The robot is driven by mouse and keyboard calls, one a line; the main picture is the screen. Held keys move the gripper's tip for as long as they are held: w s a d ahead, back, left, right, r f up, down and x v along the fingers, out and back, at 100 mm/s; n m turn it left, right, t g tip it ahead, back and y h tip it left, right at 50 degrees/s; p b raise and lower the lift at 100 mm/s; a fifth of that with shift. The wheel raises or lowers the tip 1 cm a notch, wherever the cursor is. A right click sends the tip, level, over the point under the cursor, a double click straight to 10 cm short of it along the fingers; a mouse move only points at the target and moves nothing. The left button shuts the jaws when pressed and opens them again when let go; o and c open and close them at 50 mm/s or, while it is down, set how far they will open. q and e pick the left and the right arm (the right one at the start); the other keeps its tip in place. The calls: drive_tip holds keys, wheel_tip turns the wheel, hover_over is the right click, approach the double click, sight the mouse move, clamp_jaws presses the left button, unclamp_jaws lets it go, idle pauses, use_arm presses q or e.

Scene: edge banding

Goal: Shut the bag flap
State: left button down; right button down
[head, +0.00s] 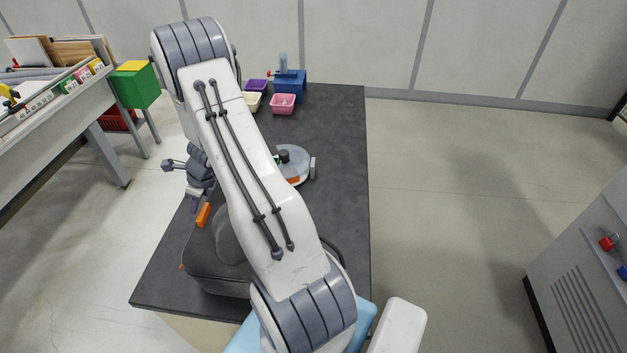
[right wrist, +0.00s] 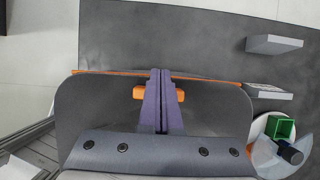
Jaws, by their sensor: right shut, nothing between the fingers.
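The dark grey bag (head: 215,278) sits on the near left part of the dark table, partly hidden behind my right arm. In the right wrist view its flap (right wrist: 105,108) is a broad grey panel with rounded corners and an orange edge. My right gripper (right wrist: 162,76) is shut and empty, over the flap's middle near the orange edge. I cannot tell whether it touches. My left gripper is out of view.
A round pale dish (head: 295,163) with a green item lies beyond the bag on the table (head: 340,130). Small bins, one pink (head: 283,103), and a blue fixture (head: 291,82) stand at the far end. A shelf with a green and yellow box (head: 137,87) is at left.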

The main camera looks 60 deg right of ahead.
drive_tip(key=shift+w+a, duration=0.1)
drive_tip(key=shift+a, duration=0.05)
drive_tip(key=v, duration=1)
drive_tip(key=shift+r+p, duration=0.15)
drive_tip(key=shift+p, duration=0.15)
